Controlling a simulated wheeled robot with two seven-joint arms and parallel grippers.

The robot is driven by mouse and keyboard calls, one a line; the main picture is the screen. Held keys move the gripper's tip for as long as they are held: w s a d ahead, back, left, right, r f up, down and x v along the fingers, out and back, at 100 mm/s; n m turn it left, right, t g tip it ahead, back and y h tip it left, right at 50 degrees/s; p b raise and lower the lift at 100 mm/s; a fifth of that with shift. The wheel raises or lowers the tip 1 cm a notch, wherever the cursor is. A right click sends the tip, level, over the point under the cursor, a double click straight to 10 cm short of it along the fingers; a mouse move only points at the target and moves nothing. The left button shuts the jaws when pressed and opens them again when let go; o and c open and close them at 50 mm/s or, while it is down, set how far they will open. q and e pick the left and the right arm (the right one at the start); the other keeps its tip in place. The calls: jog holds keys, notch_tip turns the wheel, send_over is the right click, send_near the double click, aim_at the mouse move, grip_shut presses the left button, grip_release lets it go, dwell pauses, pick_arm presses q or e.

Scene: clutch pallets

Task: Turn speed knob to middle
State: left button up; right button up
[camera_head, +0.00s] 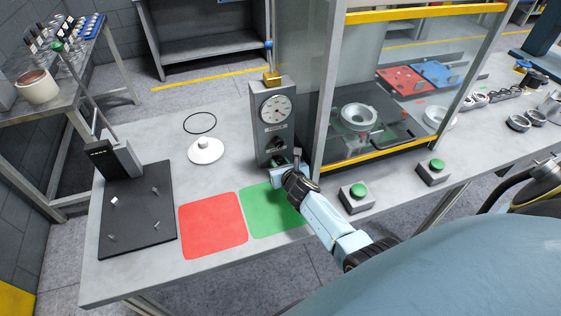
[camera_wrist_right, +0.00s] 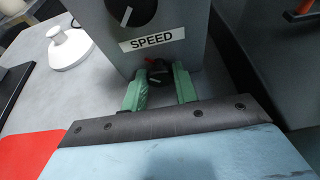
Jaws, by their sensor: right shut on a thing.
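A grey control box (camera_head: 259,132) stands on the table with a round dial (camera_head: 275,109) on its face. The right wrist view shows its SPEED label (camera_wrist_right: 152,39), with a black knob (camera_wrist_right: 128,10) bearing a white mark above it. A smaller dark knob (camera_wrist_right: 158,77) with a red mark sits below the label. My right gripper (camera_head: 284,170) is at the lower front of the box, its green fingers either side of this lower knob and shut on it. The fingers partly hide the knob. My left gripper is not in view.
A red mat (camera_head: 212,225) and a green mat (camera_head: 272,213) lie in front. A white round part (camera_head: 206,153) and a black ring (camera_head: 200,122) lie left of the box. Green-button boxes (camera_head: 356,198) and a glass enclosure stand to the right.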

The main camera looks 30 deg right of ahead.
jog(key=o, duration=1)
jog(key=shift+c, duration=0.2)
jog(key=shift+s, duration=0.1)
jog(key=p+v, duration=0.4)
jog(key=v, duration=0.8)
jog(key=shift+s+a+p, duration=0.1)
jog(key=shift+s+p, duration=0.05)
jog(key=shift+p, duration=0.2)
jog(key=shift+s+a+r, duration=0.15)
jog(key=shift+s+r, duration=0.05)
jog(key=shift+s, duration=0.25)
